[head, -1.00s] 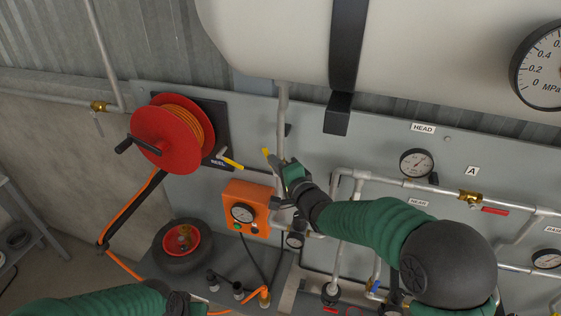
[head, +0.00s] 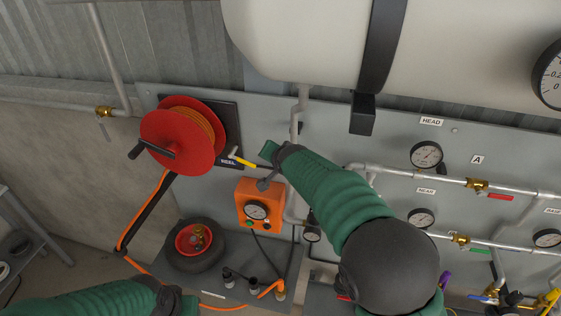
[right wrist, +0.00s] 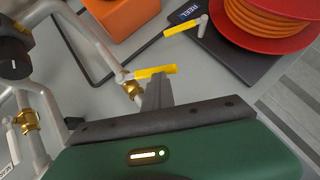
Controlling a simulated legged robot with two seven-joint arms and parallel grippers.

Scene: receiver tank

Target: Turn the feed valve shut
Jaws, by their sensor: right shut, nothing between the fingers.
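In the right wrist view, a brass valve (right wrist: 133,90) with a yellow lever (right wrist: 155,71) sits on a grey pipe. The lever lies at a clear angle to the pipe. I take it as the feed valve, but I see no label for it. My right gripper (right wrist: 158,82) is shut and empty, its fingers close beside the lever; I cannot tell if they touch. In the head view my right gripper (head: 265,184) is in front of the panel, left of the vertical pipe, and this valve is hidden. My left gripper (head: 188,304) is partly visible at the bottom edge.
A second yellow lever (head: 243,161) labelled REEL is close by, beside the red hose reel (head: 182,138). An orange gauge box (head: 259,205) is below my right gripper. Pipes and gauges (head: 426,155) fill the right; the tank (head: 300,40) hangs above.

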